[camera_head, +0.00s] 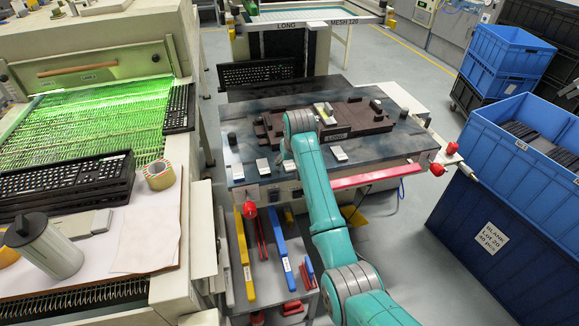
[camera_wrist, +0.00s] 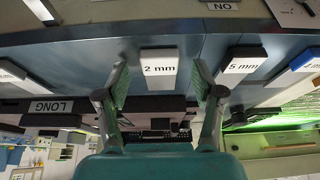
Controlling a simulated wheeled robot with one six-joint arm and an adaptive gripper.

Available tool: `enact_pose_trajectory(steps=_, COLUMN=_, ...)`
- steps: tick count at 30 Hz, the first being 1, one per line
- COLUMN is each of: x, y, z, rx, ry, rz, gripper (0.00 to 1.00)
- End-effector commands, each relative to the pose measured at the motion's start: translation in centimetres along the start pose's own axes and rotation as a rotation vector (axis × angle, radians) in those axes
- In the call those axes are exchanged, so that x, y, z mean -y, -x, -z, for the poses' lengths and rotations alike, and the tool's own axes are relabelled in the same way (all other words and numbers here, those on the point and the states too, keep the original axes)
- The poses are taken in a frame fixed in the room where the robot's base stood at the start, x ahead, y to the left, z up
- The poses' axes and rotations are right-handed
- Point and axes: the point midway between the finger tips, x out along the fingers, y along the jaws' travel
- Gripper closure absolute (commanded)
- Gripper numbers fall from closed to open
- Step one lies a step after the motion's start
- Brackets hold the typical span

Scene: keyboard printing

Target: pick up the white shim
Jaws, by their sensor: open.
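Several small shim blocks with white faces lie in a row. In the wrist view the block marked "2 mm" (camera_wrist: 159,66) is between the fingers of my open gripper (camera_wrist: 160,72), with gaps at both sides. The block marked "5 mm" (camera_wrist: 241,65) is to its right, and a blue-sided block (camera_wrist: 299,66) is farther right, partly cut off. Another white block (camera_wrist: 22,78) is at the left. In the head view white blocks (camera_head: 237,172) (camera_head: 263,166) (camera_head: 339,153) lie near the table's front edge. My arm hides the gripper there.
The dark table (camera_head: 240,125) carries a brown fixture plate (camera_head: 350,128) behind the blocks. A red bar (camera_head: 375,176) runs along the front right. Blue crates (camera_head: 515,110) stand at the right. A machine with a green-lit bed (camera_head: 90,120) and black keyboards (camera_head: 65,185) is at the left.

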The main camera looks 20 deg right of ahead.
Motion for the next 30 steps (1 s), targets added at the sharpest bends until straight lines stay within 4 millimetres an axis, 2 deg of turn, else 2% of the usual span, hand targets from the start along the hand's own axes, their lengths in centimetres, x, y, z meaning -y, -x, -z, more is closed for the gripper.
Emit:
enact_pose_trajectory(steps=4, x=0.0, y=0.0, z=0.0, rx=0.0, ry=0.0, rz=0.0, gripper=0.32)
enact_pose_trajectory(steps=9, x=0.0, y=0.1, z=0.0, rx=0.0, ry=0.0, rz=0.0, gripper=0.75)
enact_pose_trajectory(steps=10, x=0.0, y=0.1, z=0.0, rx=0.0, ry=0.0, rz=0.0, gripper=0.82)
enact_pose_trajectory(steps=11, x=0.0, y=0.1, z=0.0, rx=0.0, ry=0.0, rz=0.0, gripper=0.86)
enact_pose_trajectory(steps=22, x=0.0, y=0.5, z=0.2, rx=-0.001, ry=0.0, rz=0.0, gripper=0.86)
enact_pose_trajectory(steps=26, x=0.0, y=2.1, z=0.9, rx=-0.003, ry=0.0, rz=0.0, gripper=0.86)
enact_pose_trajectory(steps=30, x=0.0, y=4.7, z=2.0, rx=-0.004, ry=0.0, rz=0.0, gripper=0.86)
